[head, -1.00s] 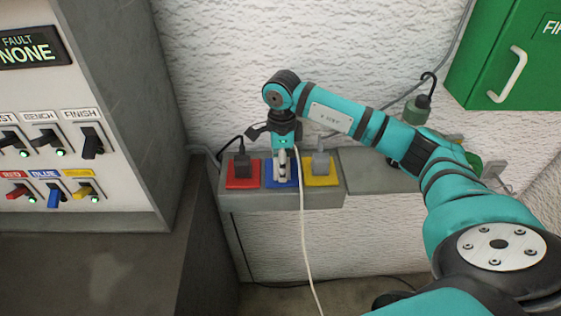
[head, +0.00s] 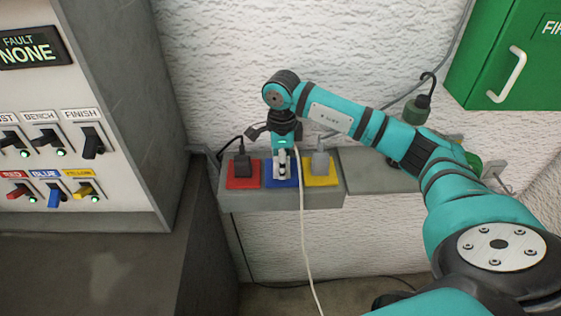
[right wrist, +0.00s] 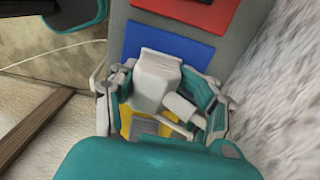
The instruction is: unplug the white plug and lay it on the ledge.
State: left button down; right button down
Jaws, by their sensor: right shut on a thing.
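My right gripper (head: 282,172) points down over the blue socket plate (head: 268,182) on the grey socket box. It is shut on the white plug (right wrist: 157,82), which shows between its fingers in the right wrist view. The plug is at the blue plate (right wrist: 165,45); its underside is hidden, so I cannot tell whether its pins are clear of the socket. Its white cable (head: 303,235) hangs down in front of the box. The grey ledge (head: 375,181) extends right of the box, bare in its visible part. My left gripper is out of view.
A black plug (head: 242,166) sits on the red plate left of my gripper. A grey plug (head: 321,163) sits on the yellow plate close on the right. A switch panel (head: 95,200) stands at left.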

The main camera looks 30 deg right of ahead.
jog(key=shift+r, duration=0.1)
jog(key=shift+r+p, duration=1.75)
jog(key=shift+r, duration=1.15)
